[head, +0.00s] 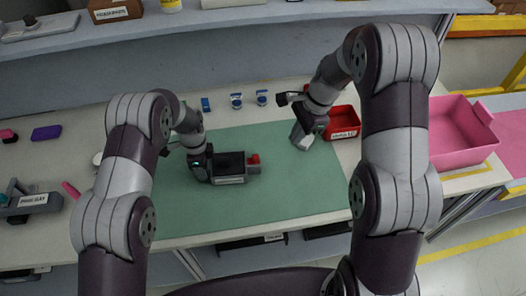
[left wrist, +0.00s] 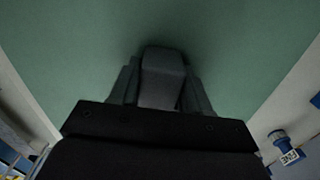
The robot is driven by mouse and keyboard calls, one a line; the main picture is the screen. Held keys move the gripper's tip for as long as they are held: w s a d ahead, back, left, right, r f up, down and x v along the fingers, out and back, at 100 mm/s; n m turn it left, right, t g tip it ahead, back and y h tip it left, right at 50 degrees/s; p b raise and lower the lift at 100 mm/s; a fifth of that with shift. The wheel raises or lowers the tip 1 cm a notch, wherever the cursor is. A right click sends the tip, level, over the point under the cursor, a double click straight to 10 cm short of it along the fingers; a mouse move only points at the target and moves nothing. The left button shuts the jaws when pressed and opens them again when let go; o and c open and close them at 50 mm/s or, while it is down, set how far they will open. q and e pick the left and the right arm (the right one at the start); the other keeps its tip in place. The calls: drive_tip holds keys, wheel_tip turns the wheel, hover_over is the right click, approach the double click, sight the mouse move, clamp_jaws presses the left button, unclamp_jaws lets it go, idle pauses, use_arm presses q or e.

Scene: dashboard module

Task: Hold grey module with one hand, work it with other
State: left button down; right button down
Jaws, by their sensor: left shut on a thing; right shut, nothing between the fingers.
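The grey module (head: 230,163) lies on the green mat, a dark box with a white label on its front. A red knob or button (head: 254,159) sits at its right end. My left gripper (head: 207,170) is shut on the module's left end. Its dark fingers (left wrist: 162,78) show above the green mat in the left wrist view, where the module itself is hard to make out. My right gripper (head: 301,138) is shut and empty, low over the mat's right part, to the right of the module and apart from it.
A red labelled bin (head: 344,120) stands just right of my right gripper. A pink bin (head: 462,130) is farther right. Small blue parts (head: 237,101) lie behind the mat. A grey labelled fixture (head: 32,203) stands at the left. The mat's front is clear.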

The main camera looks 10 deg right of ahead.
sight(253, 159)
use_arm(q)
drive_tip(key=shift+s, duration=0.2)
use_arm(e)
drive_tip(key=w+m, duration=0.1)
drive_tip(key=w+f+m+y, duration=0.1)
drive_tip(key=m, duration=0.1)
drive_tip(key=shift+w+d, duration=0.2)
drive_tip(key=shift+w, duration=0.2)
drive_tip(key=x, duration=0.3)
drive_tip(key=a+x, duration=0.1)
drive_tip(key=x, duration=0.3)
drive_tip(key=a+r+x, duration=0.1)
drive_tip(key=x, duration=0.3)
drive_tip(key=shift+w+a, duration=0.15)
drive_tip(key=shift+a, duration=0.7)
